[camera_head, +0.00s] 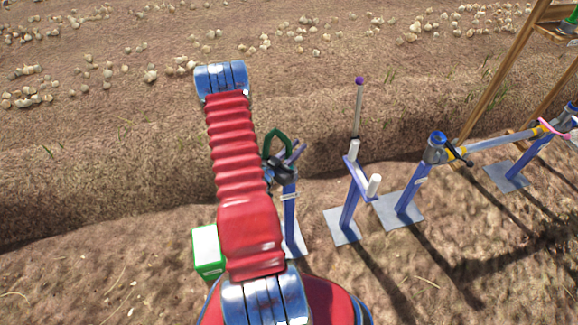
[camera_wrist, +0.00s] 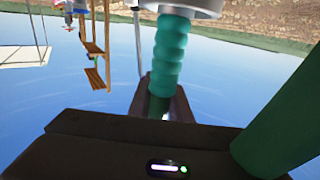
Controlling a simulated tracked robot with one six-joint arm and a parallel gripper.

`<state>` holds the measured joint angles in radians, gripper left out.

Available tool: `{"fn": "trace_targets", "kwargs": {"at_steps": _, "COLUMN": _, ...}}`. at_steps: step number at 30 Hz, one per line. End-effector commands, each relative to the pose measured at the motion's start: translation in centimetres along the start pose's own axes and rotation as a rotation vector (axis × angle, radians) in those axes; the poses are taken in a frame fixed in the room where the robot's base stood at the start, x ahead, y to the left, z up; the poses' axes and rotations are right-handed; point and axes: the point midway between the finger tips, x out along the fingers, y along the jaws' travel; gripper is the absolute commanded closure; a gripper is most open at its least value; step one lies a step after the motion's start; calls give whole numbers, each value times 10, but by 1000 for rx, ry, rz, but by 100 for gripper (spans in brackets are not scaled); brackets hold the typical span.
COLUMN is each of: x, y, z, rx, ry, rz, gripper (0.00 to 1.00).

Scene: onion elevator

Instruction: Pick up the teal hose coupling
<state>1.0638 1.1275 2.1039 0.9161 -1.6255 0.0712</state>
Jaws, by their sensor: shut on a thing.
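The teal hose coupling (camera_wrist: 168,55) is a ribbed teal cylinder in the wrist view. Its upper end in the picture meets a round grey metal part (camera_wrist: 190,6). Its lower end lies between the dark jaws of my gripper (camera_wrist: 160,108), which are shut on it. In the head view, my gripper (camera_head: 280,170) is a small dark shape just right of my red arm, at the top of a blue post (camera_head: 290,215). The coupling cannot be made out clearly there, partly for its small size.
Right of my gripper stand a blue post with white cylinders (camera_head: 356,180) and a blue-grey rail (camera_head: 500,142) on posts. A wooden frame (camera_head: 490,85) rises at the right. A green-white box (camera_head: 208,250) is left of my arm. Onions (camera_head: 150,75) lie on soil beyond.

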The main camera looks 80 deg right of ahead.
Motion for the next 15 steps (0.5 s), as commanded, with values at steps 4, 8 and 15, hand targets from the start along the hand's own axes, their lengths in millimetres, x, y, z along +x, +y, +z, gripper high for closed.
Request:
{"fn": "trace_targets", "kwargs": {"at_steps": 4, "x": 0, "y": 0, "z": 0, "rx": 0, "ry": 1, "rz": 0, "gripper": 100}}
{"fn": "trace_targets", "kwargs": {"at_steps": 8, "x": 0, "y": 0, "z": -1, "rx": 0, "ry": 1, "rz": 0, "gripper": 100}}
{"fn": "trace_targets", "kwargs": {"at_steps": 15, "x": 0, "y": 0, "z": -13, "rx": 1, "ry": 1, "rz": 0, "gripper": 100}}
